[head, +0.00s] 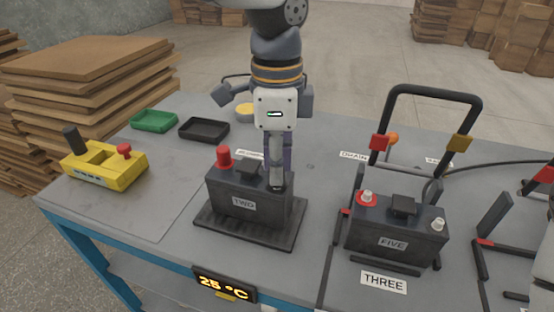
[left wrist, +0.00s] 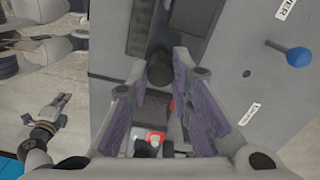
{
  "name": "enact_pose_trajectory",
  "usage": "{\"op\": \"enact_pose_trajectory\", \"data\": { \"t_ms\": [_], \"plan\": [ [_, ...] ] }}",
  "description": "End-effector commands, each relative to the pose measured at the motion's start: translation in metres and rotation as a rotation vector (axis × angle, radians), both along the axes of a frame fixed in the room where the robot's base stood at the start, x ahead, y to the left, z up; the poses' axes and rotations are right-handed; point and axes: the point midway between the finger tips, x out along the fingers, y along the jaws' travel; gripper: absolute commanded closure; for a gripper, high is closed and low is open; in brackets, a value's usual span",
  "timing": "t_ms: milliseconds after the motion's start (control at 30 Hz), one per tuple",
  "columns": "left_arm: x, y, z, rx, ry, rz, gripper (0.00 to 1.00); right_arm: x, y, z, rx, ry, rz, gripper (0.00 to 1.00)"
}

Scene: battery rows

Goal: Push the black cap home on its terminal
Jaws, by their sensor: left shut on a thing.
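Battery TWO (head: 243,203) stands on a dark tray (head: 228,233) on the bench. A red cap (head: 224,157) sits on its left terminal. My left gripper (head: 277,178) points down over the right terminal, shut on the black cap (head: 277,188). The cap is mostly hidden by the fingers, and I cannot tell how far down it sits. In the left wrist view a round black piece (left wrist: 160,70) shows between the purple-padded fingers. A small arm end (left wrist: 45,115), apparently my right one, shows at the left there; its fingers are too small to read.
A yellow control box (head: 103,170), a green tray (head: 154,121) and a black tray (head: 204,130) lie to the left. A temperature display (head: 224,285) is on the front edge.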

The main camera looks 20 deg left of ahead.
Motion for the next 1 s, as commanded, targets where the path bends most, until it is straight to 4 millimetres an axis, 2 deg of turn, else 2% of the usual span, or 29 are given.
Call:
{"op": "enact_pose_trajectory", "data": {
  "t_ms": [800,833,900,933,1000],
  "plan": [
    [-0.0002,0.0002,-0.0078,0.001,0.002,0.0,0.92,-0.0002,0.0,-0.0002,0.0,0.001,0.0,1.0],
    [-0.0002,0.0002,-0.0079,0.001,0.002,0.0,0.76,-0.0002,0.0,-0.0002,0.0,0.001,0.0,1.0],
    [-0.0002,0.0002,-0.008,0.001,0.002,0.0,0.6,-0.0002,0.0,-0.0003,0.0,0.001,0.0,1.0],
    [-0.0002,0.0002,-0.008,0.001,0.002,0.0,0.57,-0.0002,0.0,-0.0003,0.0,0.001,0.0,1.0],
    [-0.0001,0.0002,-0.0079,0.001,0.002,0.0,0.57,-0.0002,0.0,-0.0002,0.0,0.001,0.0,1.0]
  ]
}}
